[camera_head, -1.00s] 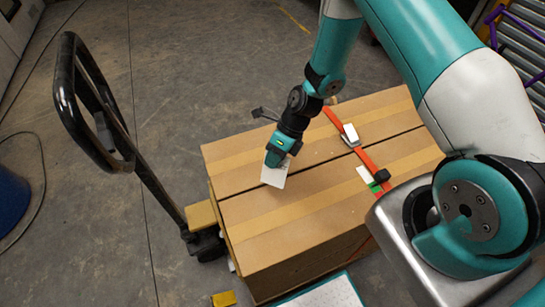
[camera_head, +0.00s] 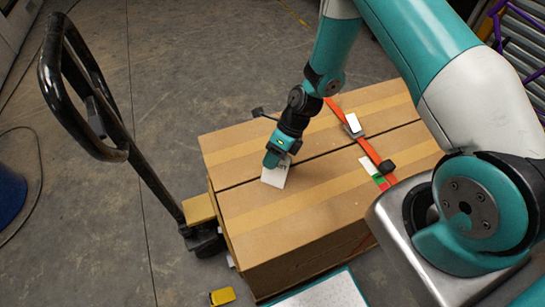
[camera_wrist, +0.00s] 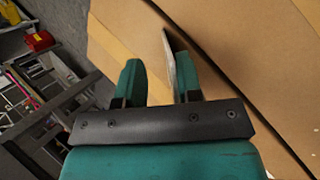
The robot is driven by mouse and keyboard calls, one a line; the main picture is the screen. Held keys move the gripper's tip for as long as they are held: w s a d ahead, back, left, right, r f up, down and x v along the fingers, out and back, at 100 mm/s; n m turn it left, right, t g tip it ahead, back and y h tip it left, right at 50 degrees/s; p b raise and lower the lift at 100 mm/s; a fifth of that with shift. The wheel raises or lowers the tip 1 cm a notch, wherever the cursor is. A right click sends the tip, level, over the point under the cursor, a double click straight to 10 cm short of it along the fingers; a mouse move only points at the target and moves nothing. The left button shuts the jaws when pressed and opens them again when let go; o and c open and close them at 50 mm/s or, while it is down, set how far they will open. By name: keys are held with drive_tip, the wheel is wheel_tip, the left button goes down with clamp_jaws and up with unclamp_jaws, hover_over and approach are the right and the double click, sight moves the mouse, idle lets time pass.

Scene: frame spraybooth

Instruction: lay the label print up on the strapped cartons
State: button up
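The label print (camera_head: 275,177) is a thin white sheet with some dark print. It stands tilted at my gripper's tip, with its lower edge at or just above the top of the strapped cartons (camera_head: 310,200); I cannot tell whether it touches. The cartons are brown with tan tape and an orange strap (camera_head: 369,150) across them. My gripper (camera_head: 274,158) points down over their left part. In the wrist view, my gripper's fingers (camera_wrist: 158,68) are apart. The print (camera_wrist: 168,48) shows edge-on between them, along the right finger, with a gap to the left finger.
A buckle (camera_head: 352,126) and a white-green tag (camera_head: 373,172) lie by the strap. A pallet truck's black handle (camera_head: 140,165) rises at left. A yellow object (camera_head: 222,297) is on the floor, and a pale panel (camera_head: 325,293) is at the front. The cartons' front left top is clear.

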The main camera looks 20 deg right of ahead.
drive_tip(key=b+v, duration=0.2)
drive_tip(key=v, duration=1.5)
drive_tip(key=shift+d, duration=0.2)
drive_tip(key=shift+r, duration=0.15)
drive_tip(key=s+a+r+n+h, duration=0.1)
drive_tip(key=s+a+r+n, duration=0.3)
drive_tip(key=r+n, duration=0.3)
drive_tip(key=s+a+r+n, duration=0.3)
drive_tip(key=a+r+n, duration=0.15)
drive_tip(key=n, duration=0.45)
drive_tip(key=s+a+r+n, duration=0.2)
drive_tip(key=s+n, duration=0.4)
drive_tip(key=n, duration=0.3)
drive_tip(key=s+a+r+n+t+h, duration=0.1)
drive_tip(key=s+a+r+n, duration=0.1)
drive_tip(key=s+r+n, duration=0.2)
drive_tip(key=s+n, duration=0.3)
drive_tip(key=n, duration=0.3)
drive_tip(key=shift+s+r+t, duration=0.25)
drive_tip(key=shift+r+t, duration=0.05)
drive_tip(key=shift+r, duration=0.05)
